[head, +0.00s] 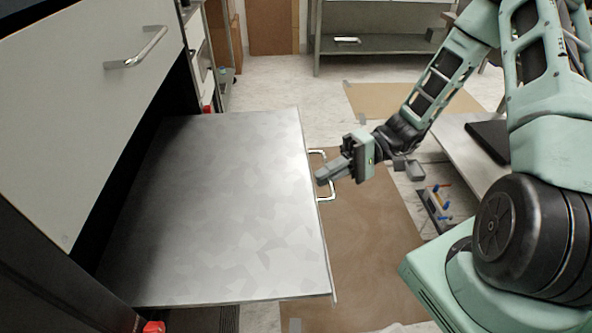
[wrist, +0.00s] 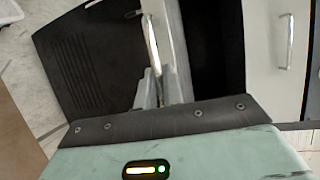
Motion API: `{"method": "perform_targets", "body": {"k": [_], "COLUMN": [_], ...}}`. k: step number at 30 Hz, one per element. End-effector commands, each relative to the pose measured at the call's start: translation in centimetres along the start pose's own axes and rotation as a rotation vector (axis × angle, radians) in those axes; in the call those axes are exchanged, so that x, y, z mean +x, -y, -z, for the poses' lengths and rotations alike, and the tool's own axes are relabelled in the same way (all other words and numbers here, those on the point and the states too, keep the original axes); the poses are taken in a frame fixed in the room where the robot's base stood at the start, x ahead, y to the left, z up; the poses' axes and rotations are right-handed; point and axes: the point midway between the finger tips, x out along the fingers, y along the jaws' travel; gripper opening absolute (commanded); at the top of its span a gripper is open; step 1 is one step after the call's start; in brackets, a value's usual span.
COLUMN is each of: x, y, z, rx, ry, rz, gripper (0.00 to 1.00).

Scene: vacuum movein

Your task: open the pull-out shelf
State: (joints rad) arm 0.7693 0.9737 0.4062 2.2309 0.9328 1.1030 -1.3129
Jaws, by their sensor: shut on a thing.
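The pull-out shelf (head: 220,200) is a flat grey metal panel, and it stands well out from the dark opening under the white cabinet front. Its metal handle (head: 331,191) is on the right-hand front edge. My gripper (head: 322,178) is at that handle with its fingers shut on it. In the wrist view the handle (wrist: 152,42) runs down between the fingertips of my gripper (wrist: 161,88). The shelf's edge shows there as a narrow light strip beside the handle. The gripper body hides the lower part of that view.
A white drawer front with a metal handle (head: 137,48) is above the shelf at left. Brown paper (head: 370,250) covers the floor to the right. A low platform (head: 465,150) and a small rack with coloured parts (head: 436,208) stand there. A metal bench (head: 375,43) is at the back.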

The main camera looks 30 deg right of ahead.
Motion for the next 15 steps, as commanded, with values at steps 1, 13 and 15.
{"method": "perform_targets", "body": {"k": [1,13,15], "x": [-0.7,-2.1,-2.1], "y": [0.0,-0.5,-0.5], "z": [-0.2,-0.8,-0.8], "rx": [0.001,-0.001,-0.001], "ry": [-0.004,-0.001,-0.001], "rz": [0.001,-0.001,-0.001], "gripper": [0.00,0.00,0.00]}}
